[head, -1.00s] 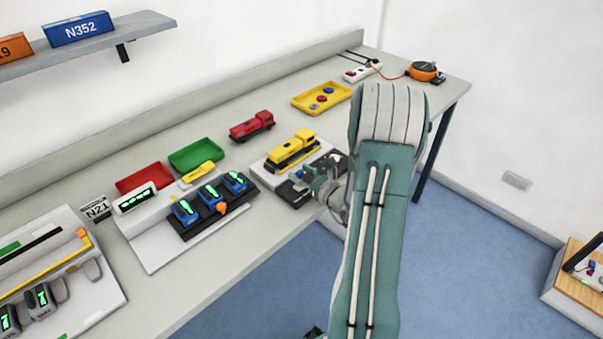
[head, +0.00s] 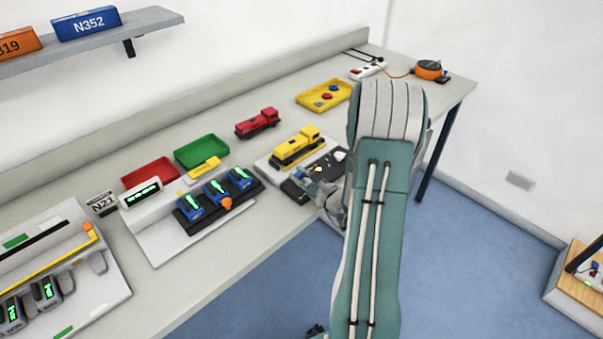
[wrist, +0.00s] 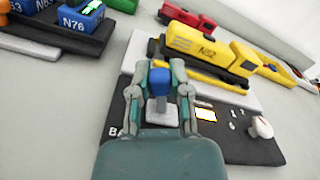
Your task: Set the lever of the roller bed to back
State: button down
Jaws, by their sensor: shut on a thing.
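The roller bed (head: 268,168) carries a yellow locomotive (head: 297,149), marked N52 in the wrist view (wrist: 200,45). Its black control panel (wrist: 245,145) lies on the near side, with a lit display (wrist: 205,115) and a white knob (wrist: 262,127). The lever's blue handle (wrist: 159,82) stands above a pale base on the panel. My gripper (wrist: 160,76) is shut on it, one finger on each side. A label starting "BA" shows left of the lever, partly hidden by my gripper. In the head view my gripper (head: 313,187) is over the panel's near edge, and the lever is hard to make out.
A charger (head: 160,240) with several blue units stands left of the roller bed. A red locomotive (head: 257,123) and a yellow tray (head: 323,96) are behind it. Green (head: 202,150) and red (head: 150,171) trays lie farther left. The bench's front edge is close to the panel.

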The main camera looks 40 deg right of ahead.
dwell(0.3)
jog(key=c, duration=0.6)
grip_release()
jog(key=shift+o, duration=0.2)
jog(key=shift+s, duration=0.1)
jog(key=s, duration=1.1)
jog(key=shift+s+d, duration=0.4)
jog(key=shift+d, duration=0.05)
jog(key=shift+f, duration=0.1)
jog(key=a+r+n+g+y, duration=0.4)
jog(key=a+n+g+y, duration=0.15)
jog(key=a+n, duration=0.5)
jog(key=a+r+n+g+y, duration=0.45)
jog(key=a+n+g, duration=0.25)
jog(key=a, duration=0.6)
jog(key=s+a+r+n+h, duration=0.3)
jog(key=s+r+n+h, duration=0.5)
jog(key=n+h, duration=0.3)
jog(key=shift+r+n, duration=0.75)
